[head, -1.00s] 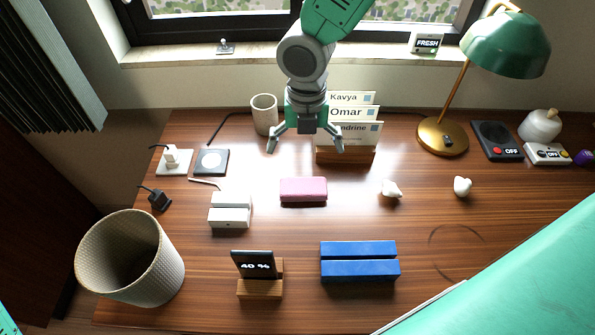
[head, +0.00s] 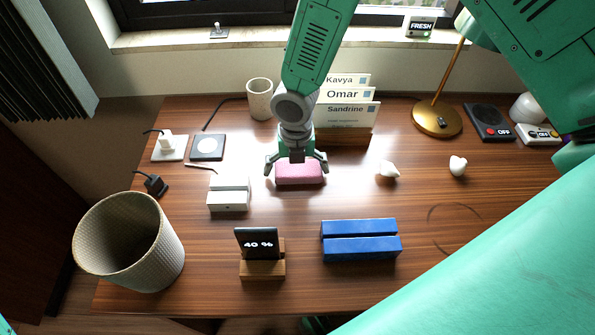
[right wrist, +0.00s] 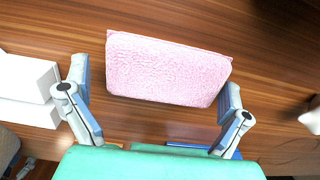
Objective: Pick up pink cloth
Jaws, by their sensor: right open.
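The pink cloth (head: 299,173) is a small fluffy folded block lying on the wooden desk, left of the middle. My right gripper (head: 297,172) is right over it in the head view, with one finger at each end of the cloth. In the right wrist view the cloth (right wrist: 166,69) lies ahead of and between the two spread fingers (right wrist: 158,100), which are open. The right finger is very close to the cloth's corner; I cannot tell whether it touches. My left gripper does not show.
A white block stand (head: 229,193) is just left of the cloth. Name cards (head: 346,110) and a cup (head: 259,98) stand behind. A blue holder (head: 360,240), a phone stand (head: 262,268) and a woven bin (head: 130,240) are in front. Crumpled white pieces (head: 387,170) lie to the right.

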